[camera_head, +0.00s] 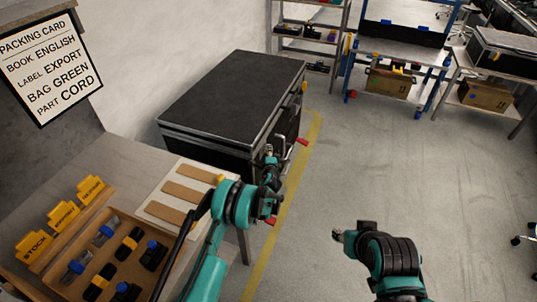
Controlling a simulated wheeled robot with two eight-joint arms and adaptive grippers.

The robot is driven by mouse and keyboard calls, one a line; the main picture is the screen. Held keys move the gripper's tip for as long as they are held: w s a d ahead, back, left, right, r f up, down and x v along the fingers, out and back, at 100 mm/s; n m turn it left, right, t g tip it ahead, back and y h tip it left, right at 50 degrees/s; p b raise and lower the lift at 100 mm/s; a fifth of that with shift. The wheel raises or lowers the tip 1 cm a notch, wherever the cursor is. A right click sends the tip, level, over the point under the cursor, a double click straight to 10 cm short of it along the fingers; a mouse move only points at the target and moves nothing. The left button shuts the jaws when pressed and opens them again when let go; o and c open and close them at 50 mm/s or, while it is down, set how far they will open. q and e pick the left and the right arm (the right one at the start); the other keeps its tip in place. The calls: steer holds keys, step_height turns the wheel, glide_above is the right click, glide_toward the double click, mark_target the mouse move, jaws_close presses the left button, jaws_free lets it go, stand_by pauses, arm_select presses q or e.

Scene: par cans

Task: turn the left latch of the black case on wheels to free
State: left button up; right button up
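The black case (235,90) stands against the wall with its lid closed and metal edging along its rim. Its front faces right and is seen at a steep angle. My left gripper (269,152) is at the near end of that front, close to or touching it, and hides the left latch area. Whether its fingers are open or shut cannot be told. A small yellow part (305,87) shows at the far front corner. A red lever (302,142) sticks out low beside the gripper. My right gripper (350,233) is over bare floor, apart from the case; its finger gap is unclear.
A workbench at left holds a wooden tray (75,262) of connectors, yellow label stands (62,214) and a white board with brown strips (183,191). A packing card (50,62) hangs above. Shelves and tables stand at the back.

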arm_select(q)
steer(key=shift+s, duration=0.1)
steer(key=v, duration=1.1)
steer(key=shift+s, duration=0.4)
steer(key=shift+r, duration=0.15)
